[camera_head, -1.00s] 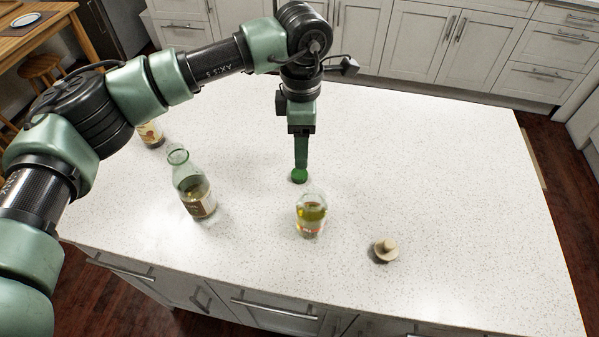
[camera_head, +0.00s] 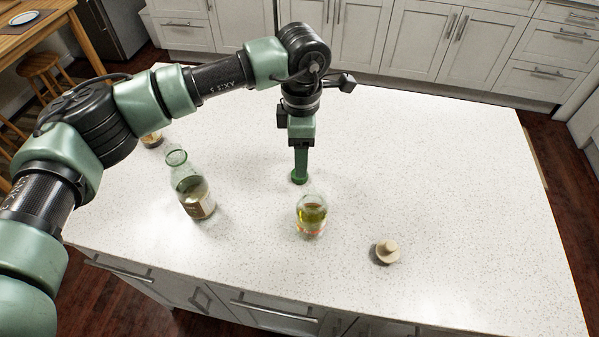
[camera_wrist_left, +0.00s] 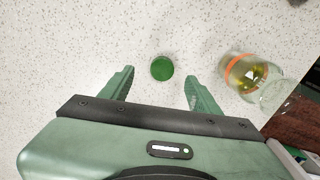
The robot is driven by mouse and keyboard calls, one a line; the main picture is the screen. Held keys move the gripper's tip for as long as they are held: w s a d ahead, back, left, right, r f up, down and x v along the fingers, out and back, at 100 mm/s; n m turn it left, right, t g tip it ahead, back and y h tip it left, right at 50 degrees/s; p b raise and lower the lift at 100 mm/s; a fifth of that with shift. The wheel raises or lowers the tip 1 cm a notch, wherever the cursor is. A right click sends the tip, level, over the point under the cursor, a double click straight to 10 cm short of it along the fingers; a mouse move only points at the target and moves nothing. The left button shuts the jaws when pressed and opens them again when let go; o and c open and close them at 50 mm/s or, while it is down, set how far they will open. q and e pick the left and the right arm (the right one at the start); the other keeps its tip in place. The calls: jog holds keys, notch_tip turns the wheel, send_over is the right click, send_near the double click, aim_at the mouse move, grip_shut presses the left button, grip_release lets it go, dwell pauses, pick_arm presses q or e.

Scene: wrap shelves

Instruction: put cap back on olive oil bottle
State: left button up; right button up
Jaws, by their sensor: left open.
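A small round green cap (camera_wrist_left: 162,68) lies on the counter. In the left wrist view it sits between the two fingertips of my open left gripper (camera_wrist_left: 163,74), with gaps on both sides. In the head view the green fingers of my left gripper (camera_head: 299,175) point straight down over the cap and mostly hide it. A clear bottle with yellow-green oil (camera_head: 311,217) stands uncapped just in front of the gripper. It also shows at the right of the left wrist view (camera_wrist_left: 243,72), with an orange band. My right gripper is not in view.
A taller open glass bottle with a label (camera_head: 196,196) stands to the left. A beige knobbed stopper (camera_head: 386,251) lies at the right. The speckled white counter (camera_head: 440,165) is otherwise clear.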

pick_arm(q)
jog(key=shift+f, duration=0.1)
jog(key=f+p, duration=0.2)
jog(key=f, duration=0.2)
jog(key=shift+s+f+p, duration=0.2)
jog(key=shift+p, duration=0.1)
jog(key=shift+f, duration=0.3)
grip_shut()
